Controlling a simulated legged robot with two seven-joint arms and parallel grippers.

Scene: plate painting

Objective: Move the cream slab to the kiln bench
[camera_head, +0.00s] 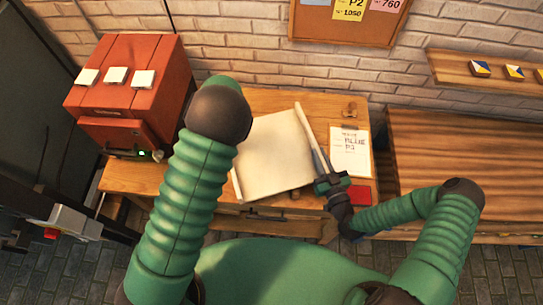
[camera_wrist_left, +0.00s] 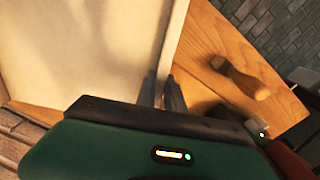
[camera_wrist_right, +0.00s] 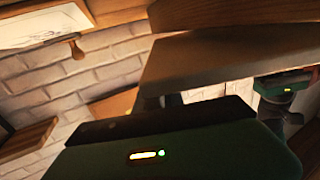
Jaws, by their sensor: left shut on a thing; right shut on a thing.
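The cream slab (camera_head: 275,155) is a flat pale rectangle over the middle of the wooden bench (camera_head: 258,101) that bears the red kiln (camera_head: 132,80). My right gripper (camera_head: 322,165) is shut on the slab's right edge. In the right wrist view the slab (camera_wrist_right: 215,58) shows in shade and appears raised off the bench. My left gripper is hidden behind my left arm in the head view. In the left wrist view my left gripper (camera_wrist_left: 162,90) is shut on an edge of the slab (camera_wrist_left: 85,50). I cannot tell the exact gap between slab and bench.
Several white tiles (camera_head: 116,77) lie on the kiln. A paper note (camera_head: 350,150) and a red item (camera_head: 360,195) lie right of the slab. A wooden-handled tool (camera_wrist_left: 240,78) lies near my left gripper. A plank table (camera_head: 460,160) stands at the right, its top bare.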

